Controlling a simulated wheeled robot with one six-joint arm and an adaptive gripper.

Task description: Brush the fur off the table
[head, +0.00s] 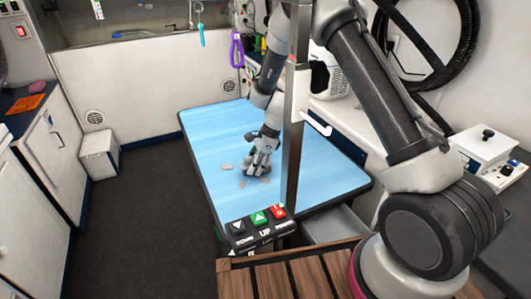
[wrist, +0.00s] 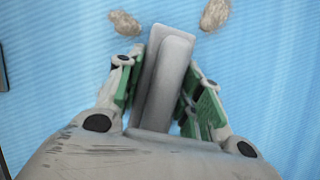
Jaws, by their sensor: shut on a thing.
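The blue table (head: 215,128) stands in the middle of the head view. My gripper (head: 258,170) points down at its top, left of the metal post. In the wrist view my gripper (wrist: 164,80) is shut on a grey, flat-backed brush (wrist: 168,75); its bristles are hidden. Beyond the brush lie two beige fur tufts, one on the left (wrist: 125,23) and one on the right (wrist: 215,14). In the head view a fur tuft (head: 226,167) lies left of my gripper and another (head: 265,180) lies just below it.
A metal post with a white hook (head: 316,124) rises at the table's near side. A button panel (head: 258,226) stands at the near edge. A slatted wooden surface (head: 290,275) is in front. Dark floor (head: 130,220) is clear on the left.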

